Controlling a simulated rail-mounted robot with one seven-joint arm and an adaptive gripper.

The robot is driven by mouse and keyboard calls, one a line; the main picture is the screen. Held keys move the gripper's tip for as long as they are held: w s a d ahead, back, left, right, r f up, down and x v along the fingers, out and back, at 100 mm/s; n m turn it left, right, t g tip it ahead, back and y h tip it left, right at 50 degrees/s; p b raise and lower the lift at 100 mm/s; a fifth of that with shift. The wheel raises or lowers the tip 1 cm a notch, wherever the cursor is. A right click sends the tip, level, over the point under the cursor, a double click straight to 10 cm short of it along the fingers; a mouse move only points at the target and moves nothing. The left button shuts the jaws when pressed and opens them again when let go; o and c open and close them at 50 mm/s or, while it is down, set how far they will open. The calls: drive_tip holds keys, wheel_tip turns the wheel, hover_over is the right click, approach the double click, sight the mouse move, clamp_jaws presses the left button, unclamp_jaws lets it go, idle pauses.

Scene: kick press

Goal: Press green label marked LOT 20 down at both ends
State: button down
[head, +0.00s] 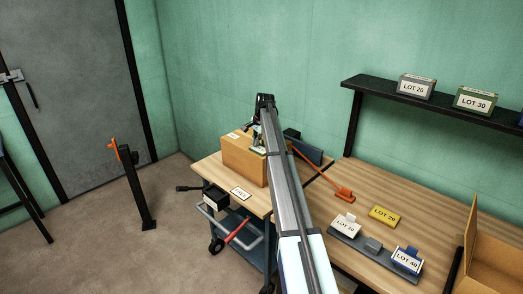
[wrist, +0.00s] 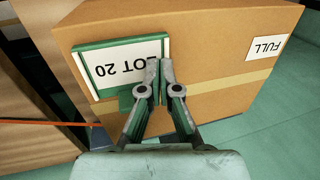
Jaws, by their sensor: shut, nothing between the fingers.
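An orange-handled lever (head: 325,180) lies right of my arm. The right bench holds a yellow LOT 20 block (head: 384,216), LOT 30 and LOT 40 pieces and an open carton (head: 495,265).

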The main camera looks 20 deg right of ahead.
sight(264, 150)
drive_tip(key=shift+f, duration=0.2)
idle(0.5)
drive_tip(key=shift+w+p+v, duration=0.2)
drive_tip(key=shift+p+v, duration=0.2)
drive_tip(key=shift+v, duration=0.45)
drive_tip(key=shift+w+p+v, duration=0.2)
drive_tip(key=shift+p+v, duration=0.2)
drive_tip(key=shift+v, duration=0.45)
drive_tip(key=shift+a+r, duration=0.1)
drive_tip(key=shift+a, duration=0.05)
drive_tip(key=shift+s, duration=0.1)
drive_tip(key=shift+s+d+f+p, duration=0.1)
drive_tip(key=shift+s+d, duration=0.3)
drive_tip(key=shift+s, duration=0.65)
drive_tip(key=shift+s+d+f+p, duration=0.1)
drive_tip(key=shift+s+d, duration=0.35)
drive_tip(key=shift+s, duration=0.6)
drive_tip(key=shift+s+d+p, duration=0.1)
drive_tip(key=shift+s+d, duration=0.3)
drive_tip(key=shift+s, duration=0.65)
drive_tip(key=shift+s+b+x, duration=0.15)
drive_tip(key=shift+b+x, duration=0.05)
drive_tip(key=shift+x, duration=0.55)
drive_tip(key=shift+s+b+x, duration=0.2)
drive_tip(key=shift+x, duration=0.55)
drive_tip(key=shift+d, duration=0.15)
